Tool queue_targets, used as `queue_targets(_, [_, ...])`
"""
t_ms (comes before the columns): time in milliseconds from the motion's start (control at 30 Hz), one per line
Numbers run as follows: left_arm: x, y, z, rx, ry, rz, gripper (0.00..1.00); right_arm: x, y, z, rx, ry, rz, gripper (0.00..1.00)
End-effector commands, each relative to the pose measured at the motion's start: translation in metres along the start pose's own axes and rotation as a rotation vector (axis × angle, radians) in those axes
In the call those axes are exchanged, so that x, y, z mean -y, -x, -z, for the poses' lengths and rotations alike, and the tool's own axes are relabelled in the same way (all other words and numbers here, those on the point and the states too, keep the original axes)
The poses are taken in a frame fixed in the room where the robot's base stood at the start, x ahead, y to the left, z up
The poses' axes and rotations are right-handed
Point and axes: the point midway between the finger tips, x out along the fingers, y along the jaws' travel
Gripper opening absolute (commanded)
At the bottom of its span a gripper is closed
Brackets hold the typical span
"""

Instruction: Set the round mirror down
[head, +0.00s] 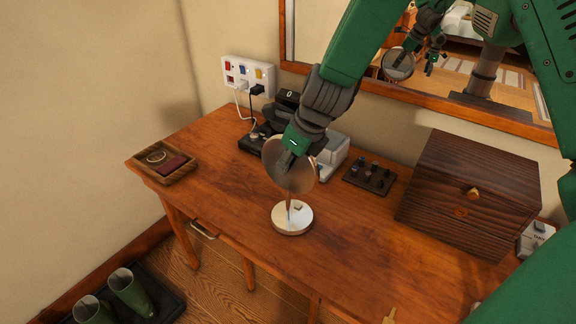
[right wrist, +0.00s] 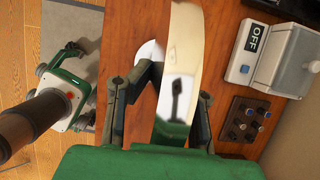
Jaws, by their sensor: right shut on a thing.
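The round mirror (head: 297,178) has a disc-shaped face on a thin stem and a round pale metal base (head: 292,218). It stands upright at the front middle of the wooden table. I cannot tell whether its base touches the tabletop or is just above it. My right gripper (head: 289,157) reaches down from above and is shut on the mirror's disc. In the right wrist view the mirror (right wrist: 184,50) runs between the two fingers (right wrist: 170,100), with part of its white base (right wrist: 150,52) behind. My left gripper is not in view.
On the table (head: 215,158), a small wooden tray (head: 187,168) lies left. A grey switch device (head: 333,160), a dark knob panel (head: 369,177) and a dark wooden box (head: 470,190) stand behind and right. A large wall mirror (head: 505,70) hangs above. Table left of the base is clear.

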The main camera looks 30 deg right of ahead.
Motion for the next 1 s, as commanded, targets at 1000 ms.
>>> queue_targets(1000, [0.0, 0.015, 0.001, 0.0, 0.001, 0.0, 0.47, -0.001, 0.075, -0.001, -0.001, 0.004, 0.006, 0.36])
